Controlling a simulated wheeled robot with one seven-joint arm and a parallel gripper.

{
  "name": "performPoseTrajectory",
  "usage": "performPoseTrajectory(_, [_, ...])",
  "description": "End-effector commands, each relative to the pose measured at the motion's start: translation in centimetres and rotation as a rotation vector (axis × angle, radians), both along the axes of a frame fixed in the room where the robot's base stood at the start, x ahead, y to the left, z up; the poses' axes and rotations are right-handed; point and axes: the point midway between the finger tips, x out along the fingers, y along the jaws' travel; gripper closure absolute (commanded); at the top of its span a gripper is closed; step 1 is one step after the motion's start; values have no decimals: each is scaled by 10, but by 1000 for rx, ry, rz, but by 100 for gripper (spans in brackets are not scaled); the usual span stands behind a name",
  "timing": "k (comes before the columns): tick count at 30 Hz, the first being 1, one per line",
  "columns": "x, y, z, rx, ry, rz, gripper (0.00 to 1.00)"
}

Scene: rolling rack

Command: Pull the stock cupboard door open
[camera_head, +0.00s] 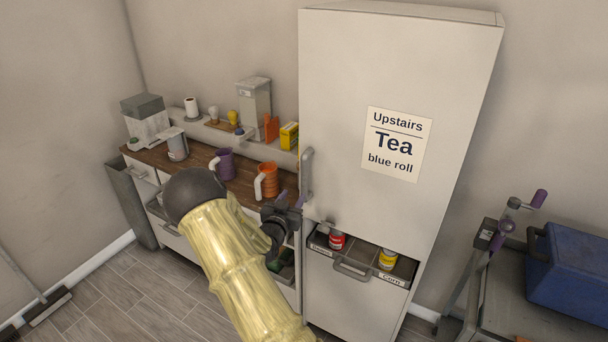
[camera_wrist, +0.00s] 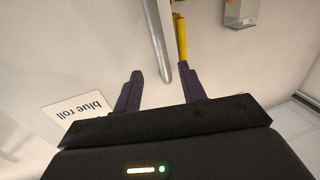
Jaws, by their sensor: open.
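The tall white stock cupboard has a flat door (camera_head: 365,130) with a label reading Upstairs, Tea, blue roll. The door looks shut. Its grey upright handle (camera_head: 307,173) is near the door's left edge. My gripper (camera_head: 290,202) is open and empty, just left of the handle's lower end in the head view. In the wrist view my open fingers (camera_wrist: 160,84) have a grey bar (camera_wrist: 160,45), which looks like the handle, with its end in line between them. Contact is not visible. The upside-down label (camera_wrist: 90,112) shows at the left.
A wooden counter (camera_head: 240,184) with mugs and containers is left of the cupboard. Below the door, an open-topped drawer (camera_head: 352,268) holds cans. A trolley with a blue crate (camera_head: 570,272) stands at the right.

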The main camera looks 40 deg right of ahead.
Motion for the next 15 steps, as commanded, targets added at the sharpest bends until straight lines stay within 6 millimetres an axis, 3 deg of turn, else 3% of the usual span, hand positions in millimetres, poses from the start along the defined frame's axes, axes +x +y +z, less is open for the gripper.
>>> performPoseTrajectory(15, [46, -70, 3, -1, 1, -1, 59])
